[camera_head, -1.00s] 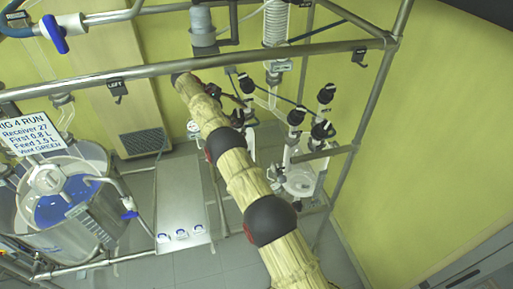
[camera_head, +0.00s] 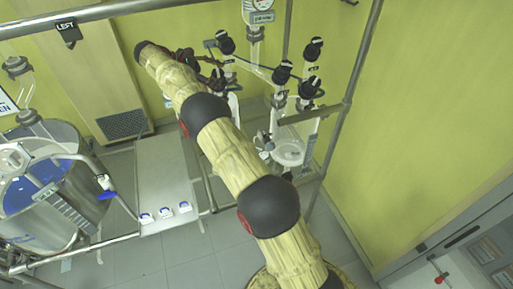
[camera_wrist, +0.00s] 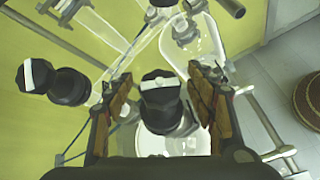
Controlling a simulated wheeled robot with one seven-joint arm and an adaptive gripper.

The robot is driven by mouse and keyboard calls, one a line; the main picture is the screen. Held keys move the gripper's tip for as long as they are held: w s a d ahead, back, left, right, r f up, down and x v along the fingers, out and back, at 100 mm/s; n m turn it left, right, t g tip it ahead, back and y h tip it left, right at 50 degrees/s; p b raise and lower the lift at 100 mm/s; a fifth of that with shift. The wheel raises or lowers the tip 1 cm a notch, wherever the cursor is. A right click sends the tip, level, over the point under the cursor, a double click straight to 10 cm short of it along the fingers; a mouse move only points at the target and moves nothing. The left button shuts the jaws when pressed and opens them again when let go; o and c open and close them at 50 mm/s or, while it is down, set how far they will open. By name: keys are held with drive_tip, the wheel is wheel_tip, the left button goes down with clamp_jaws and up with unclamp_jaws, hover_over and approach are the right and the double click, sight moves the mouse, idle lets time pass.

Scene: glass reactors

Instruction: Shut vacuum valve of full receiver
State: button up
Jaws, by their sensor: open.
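In the wrist view my gripper (camera_wrist: 160,84) is open. Its two fingers stand on either side of a black valve knob (camera_wrist: 160,98) with a white bar on top; I cannot tell whether they touch it. A second black knob (camera_wrist: 38,76) with a white bar is left of the left finger. A clear glass vessel (camera_wrist: 192,45) lies beyond the fingers; its fill cannot be told. In the head view black knobs (camera_head: 282,72) top the glassware, and a right glass receiver (camera_head: 288,150) hangs low. My arm partly hides the left receiver (camera_head: 234,104).
Metal frame bars (camera_head: 348,100) run around the glassware. A steel reactor with blue liquid (camera_head: 22,192) stands at the left. A grey panel with several small labelled parts (camera_head: 165,185) is beside it. Yellow wall (camera_head: 430,110) lies behind. Open floor (camera_head: 220,260) shows below.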

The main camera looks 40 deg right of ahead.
drive_tip(key=shift+f+n+t+h+b, duration=0.15)
drive_tip(key=shift+n+t+h+b, duration=0.6)
drive_tip(key=shift+b, duration=2.6)
drive_tip(key=shift+f+n+t+h+b, duration=0.1)
drive_tip(key=shift+n+t+h+b, duration=0.6)
drive_tip(key=shift+b, duration=2.6)
drive_tip(key=n+t+b, duration=0.5)
drive_tip(key=b, duration=0.7)
drive_tip(key=shift+n+b, duration=0.25)
drive_tip(key=shift+b, duration=0.45)
